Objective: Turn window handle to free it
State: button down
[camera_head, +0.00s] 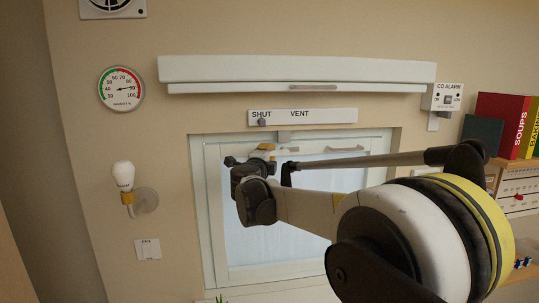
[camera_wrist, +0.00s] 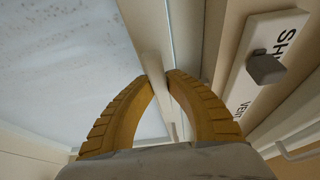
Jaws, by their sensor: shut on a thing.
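The white-framed window (camera_head: 290,235) with a pale pane is set in the wall, and its sash looks closed. My gripper (camera_head: 266,147) is at the upper left of the window, just below its top edge. In the wrist view my yellow fingers (camera_wrist: 158,82) are shut on a pale bar, the window handle (camera_wrist: 151,40), which runs between the fingertips. A grey fitting (camera_head: 284,137) sits at the top middle of the frame, beside the fingers. My gripper and arm hide most of the handle in the head view. A second grey bar (camera_head: 345,149) is on the sash's upper right.
A vent strip (camera_head: 325,116) marked SHUT and VENT, with a small dark knob (camera_head: 262,122) at SHUT, is just above my gripper. A white blind housing (camera_head: 300,72) is higher. A wall lamp (camera_head: 123,178) is left; a CO alarm (camera_head: 443,97) and books (camera_head: 500,120) are right.

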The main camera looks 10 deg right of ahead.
jog(key=shift+r, duration=0.1)
jog(key=c, duration=1.3)
grip_release()
jog(key=shift+c, duration=0.2)
jog(key=shift+s, duration=0.1)
jog(key=v, duration=1.1)
jog(key=shift+s, duration=0.4)
jog(key=shift+a, duration=0.1)
